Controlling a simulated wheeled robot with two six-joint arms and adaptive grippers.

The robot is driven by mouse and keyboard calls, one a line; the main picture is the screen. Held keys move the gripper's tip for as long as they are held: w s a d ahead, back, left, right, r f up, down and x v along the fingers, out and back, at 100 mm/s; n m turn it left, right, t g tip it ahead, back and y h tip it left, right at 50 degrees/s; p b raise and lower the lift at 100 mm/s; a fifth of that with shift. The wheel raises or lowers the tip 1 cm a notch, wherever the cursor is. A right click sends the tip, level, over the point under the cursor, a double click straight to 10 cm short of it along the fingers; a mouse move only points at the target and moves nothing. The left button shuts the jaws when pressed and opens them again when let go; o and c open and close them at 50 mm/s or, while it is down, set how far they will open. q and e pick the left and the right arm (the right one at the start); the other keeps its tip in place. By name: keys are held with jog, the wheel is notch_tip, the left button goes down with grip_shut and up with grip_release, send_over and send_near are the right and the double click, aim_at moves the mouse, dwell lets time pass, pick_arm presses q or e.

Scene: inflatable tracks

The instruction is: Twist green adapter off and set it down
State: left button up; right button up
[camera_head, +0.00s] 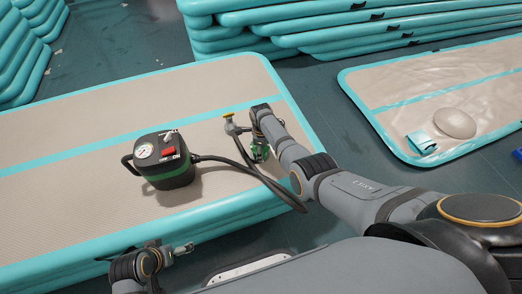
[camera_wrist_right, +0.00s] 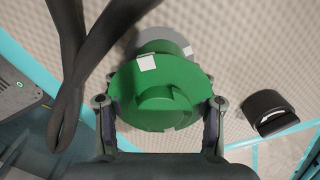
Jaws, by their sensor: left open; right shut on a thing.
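The green adapter (camera_wrist_right: 155,95) is a round green disc with a raised centre and small white patches. In the right wrist view it fills the space between the two fingers of my right gripper (camera_wrist_right: 160,102), which is shut on it. A grey round part (camera_wrist_right: 160,40) shows just behind it; I cannot tell if the two are joined. In the head view my right gripper (camera_head: 260,148) is above the track, with a bit of green at it. My left gripper (camera_head: 183,249) is open and empty at the track's front edge.
A black pump (camera_head: 162,160) with a gauge and red switch stands on the beige track (camera_head: 70,125); its black hose (camera_head: 240,166) runs towards my right arm. A flat track (camera_head: 400,85) lies right. Bare track is left.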

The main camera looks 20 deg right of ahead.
jog(key=n, duration=0.3)
jog(key=shift+n, duration=0.4)
jog(key=shift+w+n, duration=0.1)
jog(key=shift+n, duration=0.6)
jog(key=n, duration=0.5)
jog(key=shift+w, duration=0.1)
jog(key=shift+p, duration=0.3)
jog(key=n, duration=0.5)
jog(key=shift+w+a, duration=0.1)
jog(key=shift+a, duration=0.05)
